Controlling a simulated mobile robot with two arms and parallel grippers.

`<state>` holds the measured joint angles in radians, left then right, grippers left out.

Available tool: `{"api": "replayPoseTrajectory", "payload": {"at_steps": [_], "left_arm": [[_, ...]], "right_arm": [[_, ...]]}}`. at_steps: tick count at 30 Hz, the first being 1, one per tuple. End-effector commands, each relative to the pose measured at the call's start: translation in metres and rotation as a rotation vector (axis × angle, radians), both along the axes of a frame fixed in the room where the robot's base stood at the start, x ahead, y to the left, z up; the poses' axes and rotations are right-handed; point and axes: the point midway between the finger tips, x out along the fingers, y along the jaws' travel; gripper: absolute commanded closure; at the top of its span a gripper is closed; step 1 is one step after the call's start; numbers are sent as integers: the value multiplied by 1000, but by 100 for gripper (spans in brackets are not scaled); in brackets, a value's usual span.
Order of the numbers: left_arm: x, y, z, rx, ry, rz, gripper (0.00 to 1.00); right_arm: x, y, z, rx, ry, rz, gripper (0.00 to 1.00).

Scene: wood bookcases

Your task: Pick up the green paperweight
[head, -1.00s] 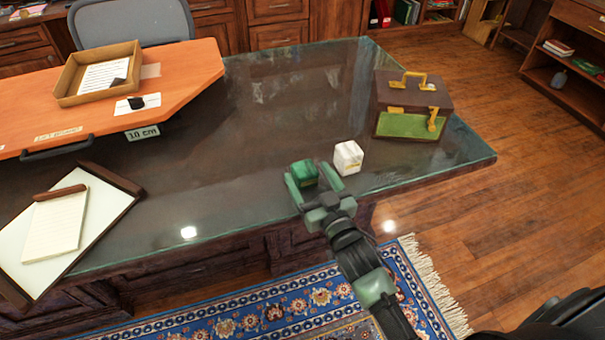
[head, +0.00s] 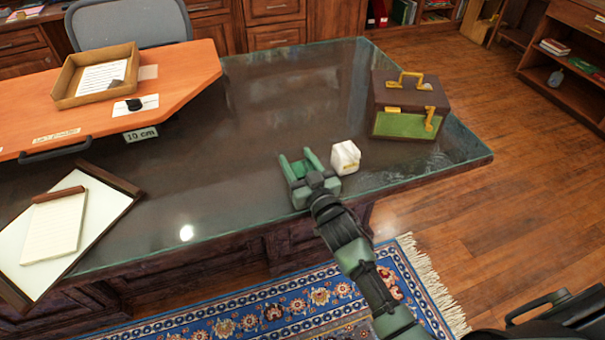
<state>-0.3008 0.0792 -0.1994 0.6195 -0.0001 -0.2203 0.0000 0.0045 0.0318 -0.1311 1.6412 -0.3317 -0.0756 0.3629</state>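The green paperweight (head: 299,170) is a small green block near the front edge of the glass-topped desk. It shows only partly, between the two fingers of my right gripper. My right gripper (head: 299,164) reaches in from the lower right, low at the desk top, with its fingers apart on either side of the paperweight. I cannot tell whether the fingers press on it. The gripper's green parts blend with the paperweight. My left gripper is not in view.
A white block (head: 345,158) stands just right of my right gripper. A brown box with gold handle (head: 411,105) stands further right. An orange board (head: 185,85) with a tray (head: 65,82) and a clipboard (head: 105,190) lie left. The desk middle is clear.

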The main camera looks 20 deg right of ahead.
Motion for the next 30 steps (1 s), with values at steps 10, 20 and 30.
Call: {"api": "replayPoseTrajectory", "payload": {"at_steps": [10, 20, 30], "left_arm": [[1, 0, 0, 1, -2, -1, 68], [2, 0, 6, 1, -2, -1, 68], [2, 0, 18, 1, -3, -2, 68]], "right_arm": [[0, 0, 2, 0, -4, 1, 100], [0, 0, 30, 0, -8, 2, 100], [0, 0, 122, -1, -12, 1, 100]]}}
